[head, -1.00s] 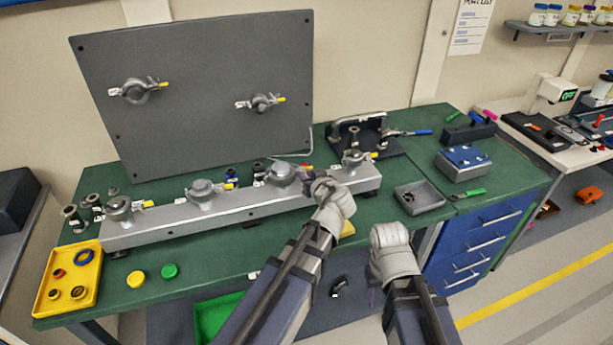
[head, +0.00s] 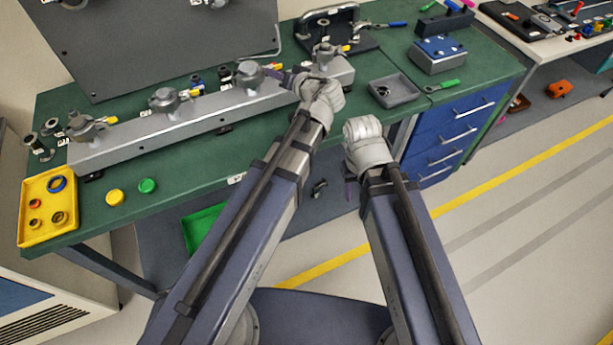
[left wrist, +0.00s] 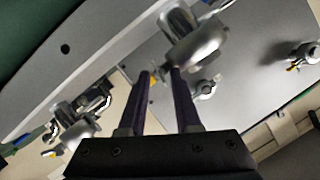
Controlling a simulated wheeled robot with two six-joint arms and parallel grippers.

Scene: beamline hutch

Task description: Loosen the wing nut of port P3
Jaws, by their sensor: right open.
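A grey manifold rail (head: 210,118) lies along the green bench, with several clamped ports on top. The third port from the left (head: 249,76) has a domed clamp; I cannot read its label to confirm it is P3. My left gripper (head: 277,76) is just right of this port, its fingers pointing toward it. In the left wrist view its two dark fingers (left wrist: 160,74) are apart with a gap between them. A silver clamp (left wrist: 198,45) is at the tip of the right-hand finger; contact is unclear. My right gripper (head: 350,190) hangs in front of the bench, away from the ports.
A grey panel (head: 150,50) with more fittings stands behind the rail. A grey tray (head: 394,91) and blue-topped box (head: 438,55) are to the right. A yellow tray (head: 48,207) and two round caps are at the left. The front left bench top is fairly clear.

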